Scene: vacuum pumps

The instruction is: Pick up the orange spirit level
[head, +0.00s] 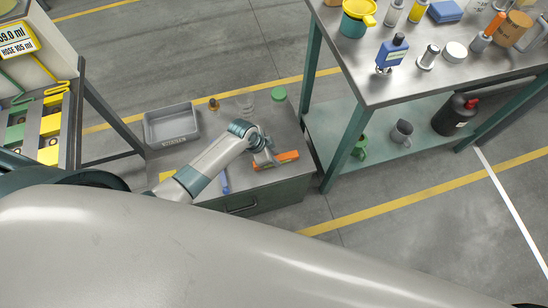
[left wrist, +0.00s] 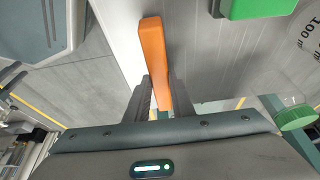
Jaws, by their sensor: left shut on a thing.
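The orange spirit level (head: 287,157) is at the right end of the low grey cabinet top, close to its edge. My left gripper (head: 264,160) reaches over the cabinet and is shut on the level. In the left wrist view the orange level (left wrist: 153,52) stands out between the two dark fingers of my left gripper (left wrist: 160,98). I cannot tell whether the level still touches the cabinet top. My right gripper is not in view.
The cabinet top also holds a grey bin (head: 171,126), a clear beaker (head: 247,101), a green-lidded jar (head: 279,95) and a blue pen-like item (head: 224,182). A green-legged workbench (head: 390,92) with several items stands close on the right.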

